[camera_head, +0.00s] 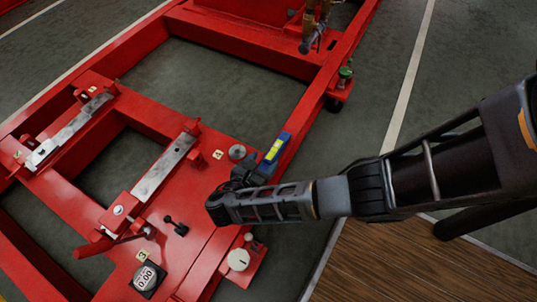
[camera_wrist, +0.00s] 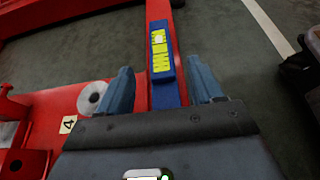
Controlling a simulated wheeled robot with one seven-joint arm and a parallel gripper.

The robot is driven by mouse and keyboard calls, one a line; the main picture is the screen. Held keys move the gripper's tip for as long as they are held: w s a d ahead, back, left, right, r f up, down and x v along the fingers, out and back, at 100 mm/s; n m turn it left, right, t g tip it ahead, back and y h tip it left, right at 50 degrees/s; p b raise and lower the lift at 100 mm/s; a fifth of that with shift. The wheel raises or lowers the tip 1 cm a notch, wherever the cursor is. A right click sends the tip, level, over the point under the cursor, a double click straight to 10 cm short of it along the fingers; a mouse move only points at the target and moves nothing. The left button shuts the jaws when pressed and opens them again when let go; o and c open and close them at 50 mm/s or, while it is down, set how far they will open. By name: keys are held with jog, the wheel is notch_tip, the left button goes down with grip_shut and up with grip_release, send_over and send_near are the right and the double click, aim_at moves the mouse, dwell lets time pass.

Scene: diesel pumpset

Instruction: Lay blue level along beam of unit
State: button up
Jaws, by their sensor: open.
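The blue level (camera_head: 273,152), with yellow-green windows, lies on the right-hand red beam (camera_head: 311,110) of the unit, lengthwise along it. It also shows in the wrist view (camera_wrist: 161,52), flat on the narrow beam there. My gripper (camera_head: 254,170) is at the near end of the level. In the wrist view my gripper's (camera_wrist: 162,84) two blue-grey fingers are spread apart, one to each side of the beam and the level's near end. A gap shows between each finger and the level. My gripper's body hides what lies under it.
A round metal disc (camera_wrist: 92,98) and tag 4 (camera_wrist: 67,125) are left of my gripper. Metal bars (camera_head: 165,166), a black-handled piece (camera_head: 176,226) and a digital gauge (camera_head: 149,278) are on the red frame. Open floor (camera_head: 430,125) lies to the right.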

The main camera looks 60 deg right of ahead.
jog(key=v, duration=0.6)
jog(key=shift+a+r, duration=0.1)
jog(key=shift+a, duration=0.2)
jog(key=shift+d, duration=0.1)
